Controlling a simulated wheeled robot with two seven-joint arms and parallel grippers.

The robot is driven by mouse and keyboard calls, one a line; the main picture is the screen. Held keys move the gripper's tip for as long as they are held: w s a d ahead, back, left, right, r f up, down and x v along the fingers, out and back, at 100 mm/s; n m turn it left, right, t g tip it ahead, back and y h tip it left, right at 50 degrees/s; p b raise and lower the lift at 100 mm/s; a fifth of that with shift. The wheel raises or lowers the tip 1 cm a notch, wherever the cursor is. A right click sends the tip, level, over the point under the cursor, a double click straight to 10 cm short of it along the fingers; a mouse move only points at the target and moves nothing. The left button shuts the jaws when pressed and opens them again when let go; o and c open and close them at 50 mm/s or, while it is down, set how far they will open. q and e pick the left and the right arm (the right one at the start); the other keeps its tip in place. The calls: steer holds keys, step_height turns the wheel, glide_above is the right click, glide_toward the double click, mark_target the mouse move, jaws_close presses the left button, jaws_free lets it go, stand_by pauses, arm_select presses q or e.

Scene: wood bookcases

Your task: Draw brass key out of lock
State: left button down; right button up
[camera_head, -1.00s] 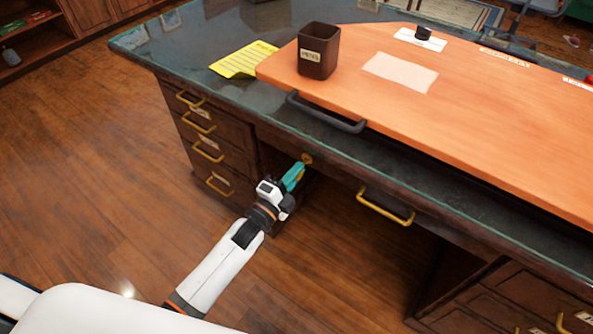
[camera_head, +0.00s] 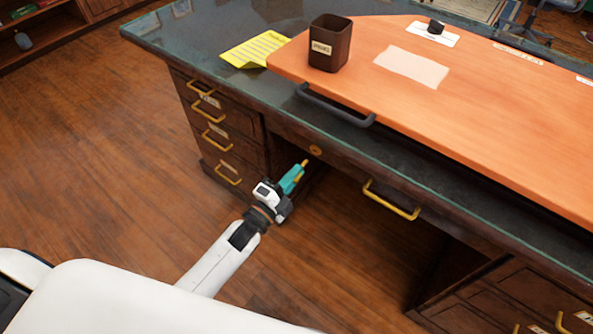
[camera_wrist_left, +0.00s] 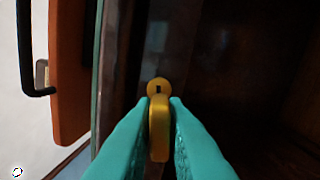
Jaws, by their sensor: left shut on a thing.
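My left gripper (camera_head: 297,176) has teal fingers and is shut on the brass key (camera_head: 304,163). The key's yellow tip shows just past the fingertips. The round brass lock (camera_head: 315,150) is on the front of the desk's middle drawer, and a gap shows between it and the key in the head view. In the left wrist view the key's rounded yellow head (camera_wrist_left: 159,128) sits between the teal fingers, with the lock plate (camera_wrist_left: 159,86) and its dark keyhole just beyond. My right gripper is not in view.
The desk (camera_head: 175,45) has a dark top and brass-handled drawers (camera_head: 213,135) at left. On it are an orange board (camera_head: 480,105) with a black handle (camera_head: 335,105), a dark cup (camera_head: 330,43) and a yellow sheet (camera_head: 255,50). The kneehole below is open.

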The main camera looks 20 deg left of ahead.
arm_select(q)
steer(key=shift+p+v, duration=0.65)
steer(key=shift+v, duration=2.15)
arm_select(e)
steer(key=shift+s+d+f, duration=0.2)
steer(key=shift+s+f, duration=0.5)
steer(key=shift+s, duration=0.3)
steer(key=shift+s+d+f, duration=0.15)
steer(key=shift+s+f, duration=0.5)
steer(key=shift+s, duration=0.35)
